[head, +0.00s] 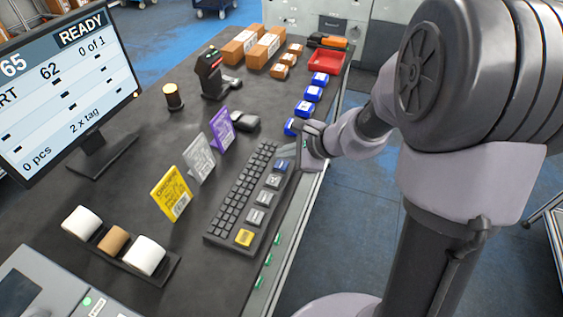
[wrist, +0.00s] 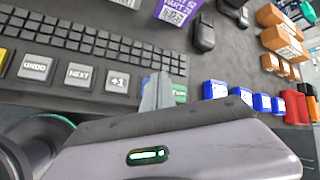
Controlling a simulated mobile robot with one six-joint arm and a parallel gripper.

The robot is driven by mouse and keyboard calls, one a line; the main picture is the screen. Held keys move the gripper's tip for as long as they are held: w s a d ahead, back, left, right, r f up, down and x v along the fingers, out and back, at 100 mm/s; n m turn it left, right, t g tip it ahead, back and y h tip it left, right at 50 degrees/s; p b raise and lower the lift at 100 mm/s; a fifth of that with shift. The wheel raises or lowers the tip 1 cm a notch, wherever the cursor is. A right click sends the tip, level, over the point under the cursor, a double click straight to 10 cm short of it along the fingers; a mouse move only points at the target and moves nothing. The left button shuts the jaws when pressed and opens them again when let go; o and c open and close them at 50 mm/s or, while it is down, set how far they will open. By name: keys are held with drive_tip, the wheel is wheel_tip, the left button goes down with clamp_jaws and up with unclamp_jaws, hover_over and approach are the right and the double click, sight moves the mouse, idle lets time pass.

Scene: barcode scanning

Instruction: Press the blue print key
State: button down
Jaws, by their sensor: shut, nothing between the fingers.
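The dark keyboard (head: 238,192) lies near the table's front edge, with a column of large keys along its near side. A blue key (head: 281,166) is at the far end of that column, beyond the grey +1 key (head: 273,181). My gripper (head: 299,148) is shut and empty, just beside the far end of the keyboard. In the wrist view the closed fingers (wrist: 158,88) stand in front of the key right of the +1 key (wrist: 117,80) and hide most of it. A green patch (wrist: 180,93) shows just right of the fingers. I cannot tell whether the fingertips touch a key.
Several blue boxes (head: 312,94) line the table edge beyond my gripper, leading to a red tray (head: 327,61). A black mouse (head: 245,121) and upright tag cards (head: 198,155) stand behind the keyboard. The monitor (head: 65,85) reads READY and 0 of 1.

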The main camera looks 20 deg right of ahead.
sight(284, 166)
drive_tip(key=shift+r+p, duration=1.5)
drive_tip(key=shift+r, duration=0.7)
